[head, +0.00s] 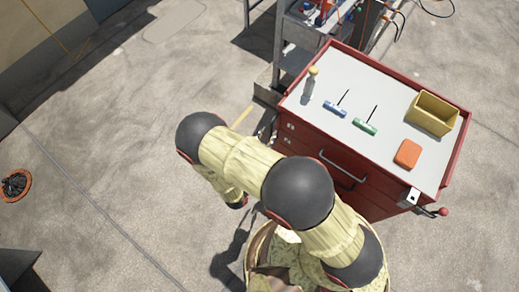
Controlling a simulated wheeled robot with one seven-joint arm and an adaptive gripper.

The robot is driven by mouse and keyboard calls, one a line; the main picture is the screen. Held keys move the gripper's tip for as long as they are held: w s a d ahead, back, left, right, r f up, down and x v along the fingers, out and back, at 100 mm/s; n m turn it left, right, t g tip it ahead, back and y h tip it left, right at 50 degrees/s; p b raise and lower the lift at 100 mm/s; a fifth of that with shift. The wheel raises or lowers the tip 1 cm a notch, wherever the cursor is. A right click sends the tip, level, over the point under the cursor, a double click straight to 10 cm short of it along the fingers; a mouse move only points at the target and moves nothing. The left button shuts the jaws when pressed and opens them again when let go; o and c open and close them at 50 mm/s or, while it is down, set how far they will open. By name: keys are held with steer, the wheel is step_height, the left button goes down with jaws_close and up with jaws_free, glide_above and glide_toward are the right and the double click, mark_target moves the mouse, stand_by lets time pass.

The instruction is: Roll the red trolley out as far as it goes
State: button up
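The red trolley (449,170) stands at the right of the head view, a drawer cabinet with a pale top and a red rim. A dark bar handle (343,172) is on its front face. A lever with a red knob (443,211) sticks out at its near right corner, beside a small pale bracket (411,196). My arm crosses in front of the trolley's left part and bends down over the floor. I cannot make out my gripper's fingers; the arm's far end is hidden or too small to tell.
On the trolley top are a clear bottle (309,84), a blue tool (335,109), a green tool (365,127), an orange block (407,153) and a yellow bin (432,113). A grey rack (298,35) stands behind. An orange-rimmed bucket (15,186) is far left. Open concrete lies left.

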steer(key=v, duration=0.9)
steer(key=shift+d, duration=0.1)
stand_by(0.3)
